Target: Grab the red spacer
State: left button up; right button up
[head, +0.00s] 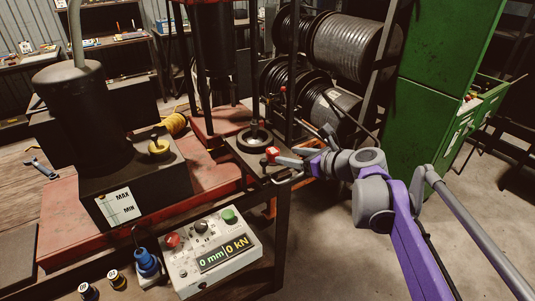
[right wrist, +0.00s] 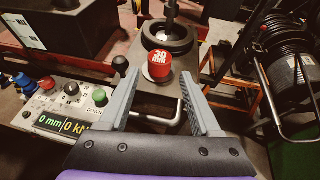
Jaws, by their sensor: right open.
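The red spacer (right wrist: 159,65) is a short cylinder with white "30 mm" lettering on top. It stands on a dark metal plate of the press, in front of a round black ring; in the head view the red spacer (head: 271,152) shows small beside the fingertips. My right gripper (right wrist: 160,82) is open, its two grey fingers on either side of the spacer with a gap at each side in the right wrist view. In the head view the right gripper (head: 292,160) reaches in from the right over the plate. My left gripper is not in view.
A control box (head: 210,252) with red, black and green knobs reads 0 mm and 0 kN. A curved metal handle (right wrist: 158,116) lies below the plate. Hose reels (head: 350,45) and a green cabinet (head: 430,90) stand behind. Open floor is at the right.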

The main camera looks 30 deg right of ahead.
aim_at(277, 153)
jog(key=x, duration=0.8)
jog(key=shift+w+a, duration=0.1)
grip_shut()
